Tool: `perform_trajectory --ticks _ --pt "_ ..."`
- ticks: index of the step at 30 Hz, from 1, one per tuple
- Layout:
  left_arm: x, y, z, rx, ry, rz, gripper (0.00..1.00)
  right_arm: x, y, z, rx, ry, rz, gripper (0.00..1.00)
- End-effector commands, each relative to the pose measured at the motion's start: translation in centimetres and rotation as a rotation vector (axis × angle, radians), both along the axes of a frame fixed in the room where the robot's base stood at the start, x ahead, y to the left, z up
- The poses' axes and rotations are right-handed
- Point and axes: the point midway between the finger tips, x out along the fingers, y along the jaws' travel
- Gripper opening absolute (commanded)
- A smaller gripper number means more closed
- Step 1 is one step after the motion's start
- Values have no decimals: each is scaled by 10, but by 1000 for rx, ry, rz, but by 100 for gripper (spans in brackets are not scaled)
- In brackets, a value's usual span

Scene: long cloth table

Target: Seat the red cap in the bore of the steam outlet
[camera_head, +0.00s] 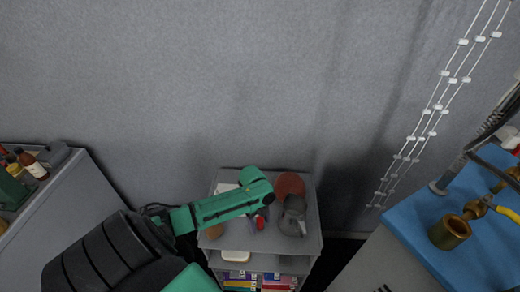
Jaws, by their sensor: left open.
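A small red piece (260,222), which looks like the red cap, shows on the grey shelf unit (312,243), just below the end of my left arm. My left gripper (262,207) is over the shelf top, close to this piece. It is open, and its fingers are mostly hidden by the green wrist. I cannot tell whether it touches the red piece. A brass fitting (449,233) with an open round end, likely the steam outlet, is on the blue surface (408,215) at the right, well apart from the gripper. My right gripper does not show.
On the shelf top are a reddish-brown disc (289,184) and a dark grey object (293,214) right of my wrist. Brown bottles (33,166) are on the left cabinet. A yellow handle (506,212) and dark hose (490,128) are near the fitting. White cords hang on the wall.

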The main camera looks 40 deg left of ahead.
Motion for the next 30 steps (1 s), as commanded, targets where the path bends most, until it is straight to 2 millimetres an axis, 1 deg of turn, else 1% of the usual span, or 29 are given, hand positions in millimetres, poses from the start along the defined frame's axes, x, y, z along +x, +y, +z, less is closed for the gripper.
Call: perform_trajectory --ticks 1,2,3,5,6,7,16,20,23,25,29,30 --pt "0 0 0 0 0 0 68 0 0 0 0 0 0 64" --pt "0 0 0 0 0 0 64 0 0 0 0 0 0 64" --pt "0 0 0 0 0 0 49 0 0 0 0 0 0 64" --pt "0 0 1 0 -1 1 26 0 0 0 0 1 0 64" --pt "0 0 1 0 -1 1 11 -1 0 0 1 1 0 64" --pt "0 0 1 0 -1 1 0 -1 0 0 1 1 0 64" --pt "0 0 2 0 -1 1 0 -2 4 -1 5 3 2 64" --pt "1 1 11 2 -3 1 0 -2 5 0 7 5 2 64" --pt "1 1 28 1 -4 -1 0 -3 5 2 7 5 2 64" --pt "2 1 49 2 -6 -2 0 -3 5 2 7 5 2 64" --pt "2 1 100 4 -6 -3 0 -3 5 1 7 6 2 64" --pt "2 1 116 4 -7 -3 0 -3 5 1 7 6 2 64"
